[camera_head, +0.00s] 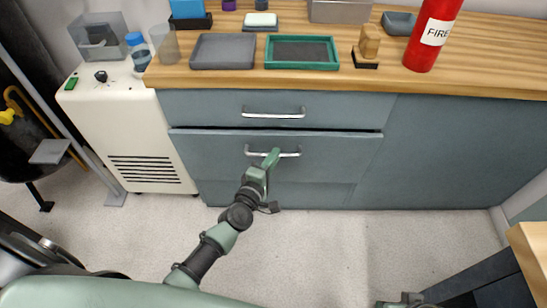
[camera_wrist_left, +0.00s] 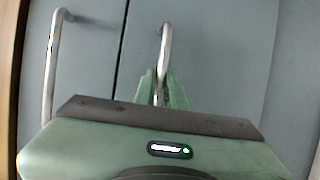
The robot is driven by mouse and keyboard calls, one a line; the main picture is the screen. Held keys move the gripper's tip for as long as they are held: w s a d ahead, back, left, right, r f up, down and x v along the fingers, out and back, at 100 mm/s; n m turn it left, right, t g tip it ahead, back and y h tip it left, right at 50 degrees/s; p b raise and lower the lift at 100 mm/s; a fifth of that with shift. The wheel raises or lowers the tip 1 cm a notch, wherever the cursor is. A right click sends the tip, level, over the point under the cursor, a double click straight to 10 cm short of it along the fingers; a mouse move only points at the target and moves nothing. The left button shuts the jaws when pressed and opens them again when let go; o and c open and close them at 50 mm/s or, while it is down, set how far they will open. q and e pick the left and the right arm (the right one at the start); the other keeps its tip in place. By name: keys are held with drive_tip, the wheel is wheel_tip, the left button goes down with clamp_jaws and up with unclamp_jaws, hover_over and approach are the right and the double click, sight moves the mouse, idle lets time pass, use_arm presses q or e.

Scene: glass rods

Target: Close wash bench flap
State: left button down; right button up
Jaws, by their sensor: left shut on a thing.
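The flap (camera_head: 330,160) is a grey-blue front panel with a silver bar handle (camera_head: 290,154), below another panel of the bench. A dark gap runs along its top edge, and it looks a little out from the bench front. My left gripper (camera_head: 272,158) reaches up from below at the middle of this handle. In the left wrist view, the green fingers (camera_wrist_left: 161,90) are shut on the handle bar (camera_wrist_left: 165,45), and a dark seam between panels runs beside it.
A panel (camera_head: 220,105) with its own handle (camera_head: 273,115) sits above the flap. The wooden worktop (camera_head: 395,82) carries a grey tray (camera_head: 223,51), a green tray (camera_head: 325,64) and a red extinguisher (camera_head: 433,35). A white vented unit (camera_head: 125,130) stands left. The floor in front is clear.

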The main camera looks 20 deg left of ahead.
use_arm(q)
drive_tip(key=shift+f, duration=0.1)
idle(0.3)
drive_tip(key=shift+w+a+r, duration=0.15)
drive_tip(key=shift+w+r, duration=0.05)
drive_tip(key=shift+w, duration=0.35)
drive_tip(key=shift+w+a+r, duration=0.15)
drive_tip(key=shift+w, duration=0.4)
drive_tip(key=shift+r, duration=0.1)
use_arm(e)
drive_tip(key=shift+w+f, duration=0.2)
drive_tip(key=shift+f, duration=0.25)
use_arm(q)
drive_tip(key=c, duration=1.5)
unclamp_jaws()
drive_tip(key=shift+w, duration=0.1)
use_arm(e)
drive_tip(key=shift+w+r, duration=0.1)
drive_tip(key=shift+r, duration=0.15)
